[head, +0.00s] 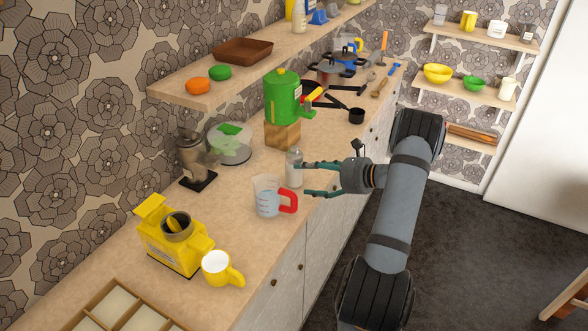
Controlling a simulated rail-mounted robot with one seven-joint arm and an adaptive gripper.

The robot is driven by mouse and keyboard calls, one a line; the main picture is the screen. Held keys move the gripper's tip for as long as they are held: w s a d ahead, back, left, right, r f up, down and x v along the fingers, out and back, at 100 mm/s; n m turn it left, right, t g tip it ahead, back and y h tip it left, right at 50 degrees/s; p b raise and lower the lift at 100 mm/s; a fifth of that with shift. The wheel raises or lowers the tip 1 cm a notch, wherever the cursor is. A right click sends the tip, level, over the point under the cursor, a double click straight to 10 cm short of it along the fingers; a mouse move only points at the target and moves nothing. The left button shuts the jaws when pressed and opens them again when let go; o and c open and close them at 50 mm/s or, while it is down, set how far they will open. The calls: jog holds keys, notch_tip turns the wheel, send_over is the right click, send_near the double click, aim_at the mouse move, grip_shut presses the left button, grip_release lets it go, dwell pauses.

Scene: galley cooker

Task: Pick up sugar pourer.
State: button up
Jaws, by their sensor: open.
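The sugar pourer (293,170) appears to be the small, pale, clear-sided cylinder standing upright on the counter, between the wooden block and the measuring jug. My gripper (308,180) reaches in from the right, with its two teal fingers spread apart and pointing left. The fingertips are close to the pourer's right side. I cannot tell whether they touch it or whether it is between them. The jaws hold nothing that I can see.
A measuring jug (267,197) with a red handle stands just in front. Behind are a wooden block (283,134) and a green dispenser (282,98) on it. A grey appliance (192,158) stands left. The counter (240,185) is bare between these.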

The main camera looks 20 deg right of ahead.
aim_at(300, 172)
jog(key=x, duration=0.1)
jog(key=p+x, duration=0.1)
jog(key=x, duration=0.3)
jog(key=shift+a+r+p, duration=0.2)
jog(key=shift+r+p, duration=0.15)
jog(key=shift+p, duration=0.05)
jog(key=shift+c, duration=0.4)
jog(key=c, duration=1)
